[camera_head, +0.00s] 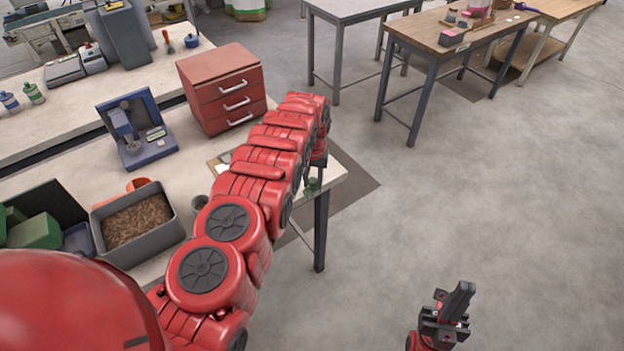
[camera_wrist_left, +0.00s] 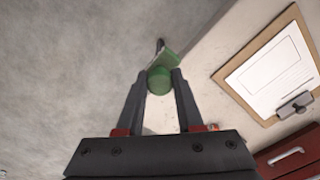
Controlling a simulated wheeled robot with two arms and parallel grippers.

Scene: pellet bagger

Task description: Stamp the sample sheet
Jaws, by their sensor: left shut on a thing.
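My left gripper (camera_wrist_left: 160,88) is shut on a green stamp (camera_wrist_left: 160,78), whose green head shows between the fingertips in the left wrist view. In the head view the green stamp (camera_head: 312,184) shows below my left arm, close to the bench's right corner. The white sample sheet (camera_wrist_left: 272,76) lies on a brown clipboard (camera_wrist_left: 232,80) with a metal clip, to the right of the gripper in the wrist view. In the head view my left arm hides most of the clipboard. My right gripper (camera_head: 448,308) is over open floor at the lower right, with nothing seen in it.
A red drawer cabinet (camera_head: 222,88) stands on the bench behind my left arm. A blue device (camera_head: 137,130) and a grey bin of brown pellets (camera_head: 137,222) stand further left. Other tables (camera_head: 455,40) are at the back. The floor on the right is clear.

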